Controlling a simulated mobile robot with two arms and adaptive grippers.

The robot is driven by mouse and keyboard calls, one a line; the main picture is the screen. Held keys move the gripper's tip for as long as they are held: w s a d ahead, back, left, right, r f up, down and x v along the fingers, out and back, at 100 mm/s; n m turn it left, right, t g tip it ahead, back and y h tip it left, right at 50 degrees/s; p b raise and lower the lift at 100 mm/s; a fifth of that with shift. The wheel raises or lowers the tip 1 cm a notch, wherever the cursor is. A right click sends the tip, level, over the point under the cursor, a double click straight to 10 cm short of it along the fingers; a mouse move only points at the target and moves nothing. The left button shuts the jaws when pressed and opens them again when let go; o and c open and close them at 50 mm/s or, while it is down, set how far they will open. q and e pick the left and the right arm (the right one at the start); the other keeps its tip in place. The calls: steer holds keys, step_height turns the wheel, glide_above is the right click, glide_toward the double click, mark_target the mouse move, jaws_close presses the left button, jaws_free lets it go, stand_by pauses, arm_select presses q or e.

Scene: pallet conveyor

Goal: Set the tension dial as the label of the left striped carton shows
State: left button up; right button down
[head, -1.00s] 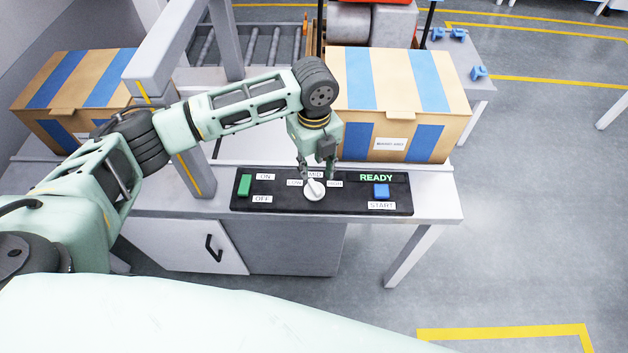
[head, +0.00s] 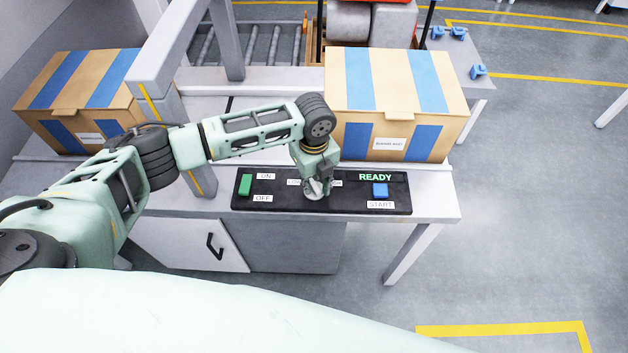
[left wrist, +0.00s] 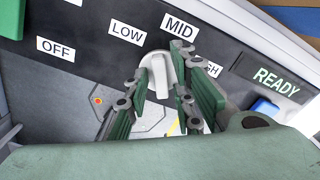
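The left striped carton (head: 62,118), tan with blue stripes, stands at the far left; its white label (head: 90,138) is too small to read. The white tension dial (left wrist: 158,72) sits on the black control panel (head: 345,199), among the LOW (left wrist: 126,33), MID (left wrist: 179,25) and partly hidden HIGH (left wrist: 208,69) labels. My left gripper (head: 316,190) points down at the dial and partly hides it in the head view. In the left wrist view its fingers stand apart on either side of the dial's raised grip. Contact and the dial's exact setting cannot be told. My right gripper is not seen.
The panel also has a green switch (head: 245,184) with ON and OFF labels, a lit READY sign (head: 376,177) and a blue START button (head: 380,190). A second striped carton (head: 395,105) stands right behind the panel. A grey frame post (head: 228,45) rises behind my arm.

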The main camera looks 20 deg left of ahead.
arm_select(q)
jaws_close()
steer(key=n+p, duration=0.3)
steer(key=shift+r+n, duration=0.15)
steer(key=shift+n, duration=0.15)
steer(key=shift+n+p, duration=0.95)
steer(key=shift+n, duration=0.15)
steer(key=shift+o, duration=1.5)
jaws_free()
